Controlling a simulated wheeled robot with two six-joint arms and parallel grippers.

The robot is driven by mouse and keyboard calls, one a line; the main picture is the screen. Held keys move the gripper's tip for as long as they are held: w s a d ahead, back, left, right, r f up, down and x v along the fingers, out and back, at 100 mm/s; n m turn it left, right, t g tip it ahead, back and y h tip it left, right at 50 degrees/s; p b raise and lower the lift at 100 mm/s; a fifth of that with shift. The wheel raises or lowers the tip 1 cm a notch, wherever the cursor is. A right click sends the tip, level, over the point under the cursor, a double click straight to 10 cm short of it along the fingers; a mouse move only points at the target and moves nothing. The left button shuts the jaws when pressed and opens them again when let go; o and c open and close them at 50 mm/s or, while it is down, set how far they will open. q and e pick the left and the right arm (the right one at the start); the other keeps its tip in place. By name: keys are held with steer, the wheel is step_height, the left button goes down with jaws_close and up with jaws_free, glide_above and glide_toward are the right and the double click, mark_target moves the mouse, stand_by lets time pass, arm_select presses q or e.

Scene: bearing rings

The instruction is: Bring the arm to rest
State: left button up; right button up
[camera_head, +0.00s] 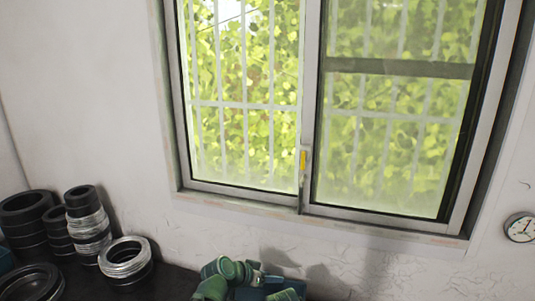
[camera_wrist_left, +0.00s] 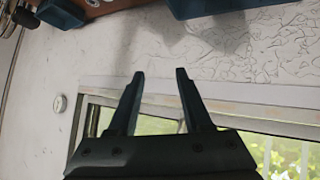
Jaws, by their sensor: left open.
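My left gripper (camera_wrist_left: 159,76) shows in the left wrist view. Its two dark fingers are apart, with nothing between them. Behind the fingers are the bare white wall and the window frame, and they touch nothing that I can see. I cannot make out this gripper in the head view. My right gripper is in neither view.
Dark and silvery rings stand in stacks at the lower left, including a silvery-topped one (camera_head: 125,258). Green rounded parts (camera_head: 228,270) sit at the bottom middle. A round gauge or clock (camera_head: 521,228) hangs right.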

arm_select(q)
steer(key=s+a+f+n+g+y, duration=0.3)
steer(key=s+a+f+y, duration=0.1)
steer(key=s+a, duration=0.45)
steer(key=s+a+f+n+g+y, duration=0.3)
steer(key=s+a+f+n+y, duration=0.1)
steer(key=s+a, duration=0.5)
steer(key=s+d+f+m+b, duration=0.2)
steer(key=d+f+b, duration=0.3)
steer(key=f+b, duration=0.2)
steer(key=s+d+f+m+g+y+b, duration=0.1)
steer(key=s+d+f+m+b, duration=0.1)
steer(key=d+f+b, duration=0.3)
step_height(320, 180, down, 3)
steer(key=shift+d+r+b, duration=0.15)
steer(key=shift+r+b, duration=0.05)
steer(key=shift+b, duration=1.05)
steer(key=shift+s, duration=0.1)
